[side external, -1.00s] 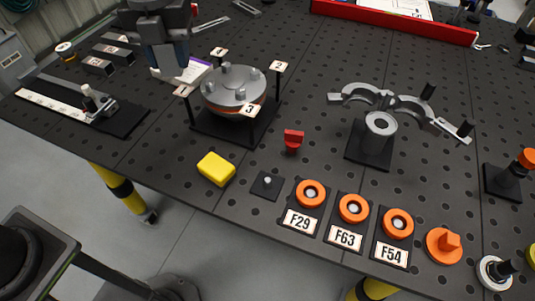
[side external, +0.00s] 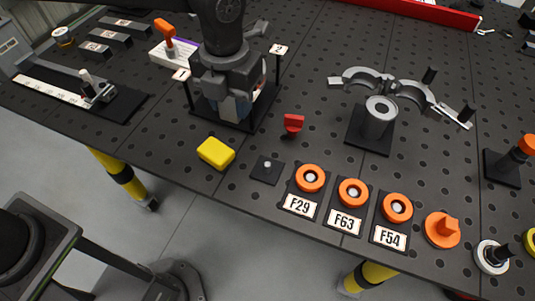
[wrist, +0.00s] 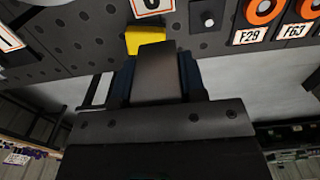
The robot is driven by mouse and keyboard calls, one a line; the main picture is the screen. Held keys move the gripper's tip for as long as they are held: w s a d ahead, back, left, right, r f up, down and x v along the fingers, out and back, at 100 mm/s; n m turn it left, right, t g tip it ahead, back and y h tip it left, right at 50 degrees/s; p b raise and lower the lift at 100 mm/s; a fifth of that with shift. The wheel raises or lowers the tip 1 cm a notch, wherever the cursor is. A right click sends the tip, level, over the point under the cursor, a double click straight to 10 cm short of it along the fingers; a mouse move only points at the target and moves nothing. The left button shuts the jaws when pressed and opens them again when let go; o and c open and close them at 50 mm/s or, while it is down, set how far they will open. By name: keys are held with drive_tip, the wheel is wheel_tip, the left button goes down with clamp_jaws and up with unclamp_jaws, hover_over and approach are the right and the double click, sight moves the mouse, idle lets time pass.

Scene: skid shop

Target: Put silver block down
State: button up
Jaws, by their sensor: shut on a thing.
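My gripper (side external: 238,108) is over the round bolted flange stand, in front of it as the side view sees it. In the wrist view its dark blue fingers (wrist: 155,82) are shut on a grey, silver block (wrist: 155,68), one finger on each side. In the side view my gripper hides most of the flange and much of the held block. I cannot tell whether the block touches anything below.
Black posts with number cards (side external: 277,49) stand around my gripper. A yellow block (side external: 216,153) lies nearer the table edge. A red knob (side external: 293,123), orange rings (side external: 310,178) and an open clamp (side external: 376,125) are to the right.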

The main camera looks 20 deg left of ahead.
hover_over(268, 164)
wheel_tip(268, 164, down, 5)
drive_tip(key=shift+r, duration=0.2)
drive_tip(key=shift+f, duration=1.95)
drive_tip(key=shift+f, duration=0.1)
drive_tip(key=o, duration=1)
drive_tip(key=shift+o, duration=0.2)
wheel_tip(268, 164, up, 12)
drive_tip(key=shift+a, duration=0.1)
